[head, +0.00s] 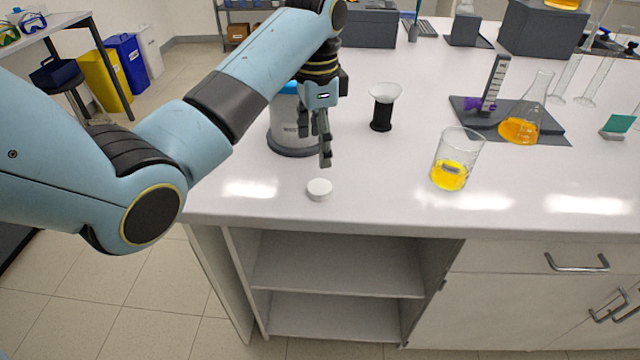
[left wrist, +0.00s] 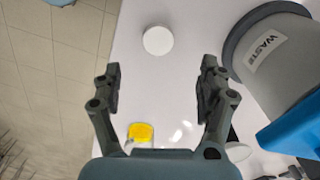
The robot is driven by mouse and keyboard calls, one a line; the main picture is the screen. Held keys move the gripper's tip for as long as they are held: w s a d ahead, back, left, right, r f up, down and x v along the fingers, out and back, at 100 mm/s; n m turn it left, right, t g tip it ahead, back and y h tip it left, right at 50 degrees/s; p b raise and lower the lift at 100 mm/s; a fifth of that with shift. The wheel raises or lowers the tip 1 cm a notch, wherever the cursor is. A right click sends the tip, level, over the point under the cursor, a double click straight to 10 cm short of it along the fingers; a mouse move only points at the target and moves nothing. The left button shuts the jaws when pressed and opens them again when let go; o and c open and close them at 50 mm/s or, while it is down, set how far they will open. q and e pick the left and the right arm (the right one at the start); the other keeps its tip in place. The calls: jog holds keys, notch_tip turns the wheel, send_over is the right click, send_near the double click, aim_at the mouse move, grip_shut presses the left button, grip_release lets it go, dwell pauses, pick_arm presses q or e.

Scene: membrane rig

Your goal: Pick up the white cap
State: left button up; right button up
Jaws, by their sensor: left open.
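The white cap (head: 319,189) is a small round disc lying flat on the white bench top near its front edge. It also shows in the left wrist view (left wrist: 158,40), beyond the fingertips and between their lines. My left gripper (head: 322,150) is above the bench, a little behind and above the cap. In the left wrist view its two fingers (left wrist: 160,84) stand wide apart with nothing between them. The gripper and the cap are apart. My right gripper is in neither view.
A grey waste bin (head: 290,130) with a blue part stands close behind my left gripper. A black holder with a white funnel (head: 385,92) stands to the right. A beaker of yellow liquid (head: 452,165) is further right. The bench around the cap is clear.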

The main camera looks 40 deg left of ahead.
aim_at(319, 186)
pick_arm(q)
notch_tip(319, 186, down, 10)
jog(key=shift+w+d+f+p, duration=0.1)
jog(key=shift+d+p, duration=0.05)
jog(key=shift+p, duration=0.2)
jog(key=shift+c, duration=0.3)
jog(key=c, duration=0.8)
